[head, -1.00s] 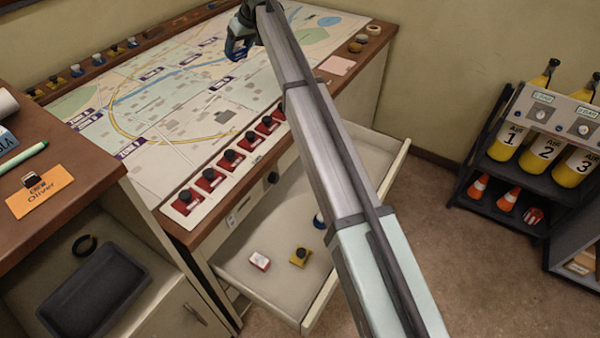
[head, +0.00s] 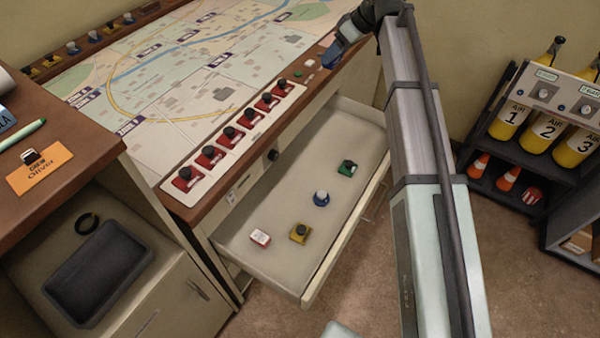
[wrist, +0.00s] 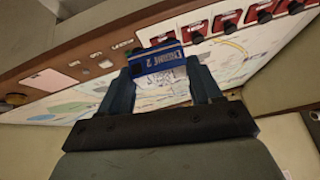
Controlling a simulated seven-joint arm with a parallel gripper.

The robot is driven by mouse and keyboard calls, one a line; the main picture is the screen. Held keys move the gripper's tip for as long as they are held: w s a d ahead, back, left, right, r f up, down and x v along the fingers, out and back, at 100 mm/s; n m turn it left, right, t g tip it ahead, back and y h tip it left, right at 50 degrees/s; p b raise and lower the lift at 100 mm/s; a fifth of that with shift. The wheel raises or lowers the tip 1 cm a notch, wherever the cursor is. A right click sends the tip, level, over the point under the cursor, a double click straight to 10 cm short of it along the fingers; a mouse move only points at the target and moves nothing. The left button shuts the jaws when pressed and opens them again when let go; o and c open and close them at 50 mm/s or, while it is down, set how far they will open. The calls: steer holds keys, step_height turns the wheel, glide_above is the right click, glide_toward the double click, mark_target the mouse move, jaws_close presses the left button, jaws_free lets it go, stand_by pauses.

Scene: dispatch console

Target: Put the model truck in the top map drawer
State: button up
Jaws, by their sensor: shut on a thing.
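My gripper (head: 337,52) is above the front edge of the map table, toward its right end. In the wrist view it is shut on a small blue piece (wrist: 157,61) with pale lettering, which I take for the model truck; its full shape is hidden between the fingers. Below the tabletop edge, a narrow cabinet face with a label and black knob (head: 272,155) looks like a closed upper drawer. Beneath it, a drawer (head: 270,215) stands pulled out. It holds a white-and-red piece (head: 260,238), a yellow one (head: 300,233), a blue one (head: 321,198) and a green one (head: 347,168).
Several red knobbed pieces sit on a white strip (head: 200,148) along the map's front edge. At left are a brown desk (head: 90,150) and a dark tray (head: 98,272). A rack with yellow air cylinders (head: 505,130) stands at right. The floor before the drawer is clear.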

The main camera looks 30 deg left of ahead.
steer(key=f, duration=4.1)
steer(key=shift+a+f, duration=0.2)
steer(key=shift+f, duration=0.15)
steer(key=o, duration=1.2)
steer(key=v, duration=1.2)
